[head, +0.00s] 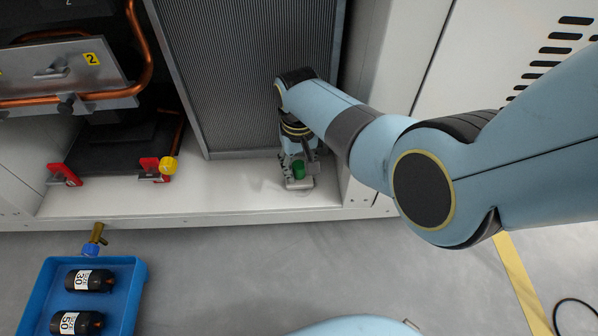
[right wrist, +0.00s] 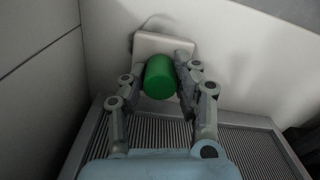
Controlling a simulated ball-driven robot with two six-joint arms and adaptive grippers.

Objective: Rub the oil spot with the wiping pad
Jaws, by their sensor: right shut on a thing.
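The wiping pad is a pale block with a green round handle; in the head view the pad (head: 299,185) is low at the white cabinet floor, and in the right wrist view the pad (right wrist: 150,43) is beyond the handle. My right gripper (head: 297,169) points down and is shut on the green handle, with a finger on each side in the right wrist view (right wrist: 160,76). The pad appears to be on the cabinet floor, but contact is hard to tell. A faint smudge (head: 262,184) lies left of the pad; I cannot tell whether it is the oil spot. My left gripper is not in view.
A ribbed grey panel (head: 250,70) stands behind the gripper, and a white cabinet wall (head: 362,150) is close on its right. Red brackets (head: 150,164) and copper pipes are left. A blue tray (head: 137,290) with black bottles is on the grey floor. The cabinet floor left of the pad is clear.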

